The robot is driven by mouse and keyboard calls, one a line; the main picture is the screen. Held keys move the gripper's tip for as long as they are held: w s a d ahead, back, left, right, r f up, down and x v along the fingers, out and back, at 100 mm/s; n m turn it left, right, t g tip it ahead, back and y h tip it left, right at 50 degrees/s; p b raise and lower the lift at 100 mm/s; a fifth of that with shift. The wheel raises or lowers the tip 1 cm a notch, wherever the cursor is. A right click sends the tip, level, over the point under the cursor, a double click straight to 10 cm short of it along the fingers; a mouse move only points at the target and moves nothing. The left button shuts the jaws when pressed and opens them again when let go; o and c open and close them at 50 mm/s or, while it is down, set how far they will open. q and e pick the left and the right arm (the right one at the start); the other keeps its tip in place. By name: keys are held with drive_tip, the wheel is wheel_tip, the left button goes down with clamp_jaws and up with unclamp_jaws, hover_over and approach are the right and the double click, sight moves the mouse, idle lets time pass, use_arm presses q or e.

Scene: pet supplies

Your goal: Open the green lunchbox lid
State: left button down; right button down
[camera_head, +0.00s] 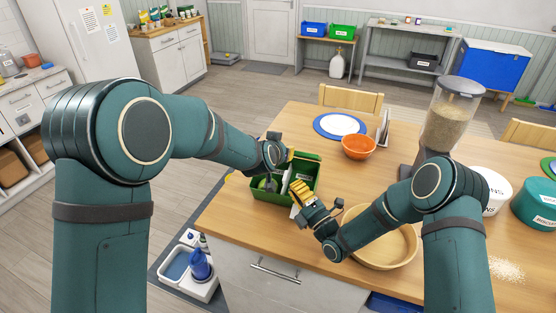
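The green lunchbox (310,174) stands on the near left part of the wooden table. Its top shows an open, dark interior with a white piece and something light green in it. I cannot make out the lid clearly. My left gripper (281,168) is over the box's left and back part and hides some of it; whether it touches the box is unclear. My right gripper (298,200) is at the box's front right corner, its yellow finger pads close to the rim. The finger gap of both grippers is too small to judge.
A wooden tray (398,246) lies right of the box, partly behind my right arm. An orange bowl (358,147), a blue-rimmed plate (340,125) and a tall food dispenser (452,112) stand farther back. White (495,188) and teal (537,204) canisters are at the right.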

use_arm(q)
drive_tip(key=shift+r, duration=0.1)
use_arm(e)
drive_tip(key=w+a+r+n+t+y, duration=0.1)
drive_tip(key=w+a+r+n+y, duration=0.1)
drive_tip(key=w+a+r+n, duration=0.2)
wheel_tip(320, 180, up, 3)
drive_tip(key=a+n, duration=0.1)
drive_tip(key=n, duration=0.1)
drive_tip(key=shift+w+a+f+n+y, duration=0.15)
drive_tip(key=shift+w+a+n+y, duration=0.1)
drive_tip(key=shift+w+n+y, duration=0.05)
idle(0.4)
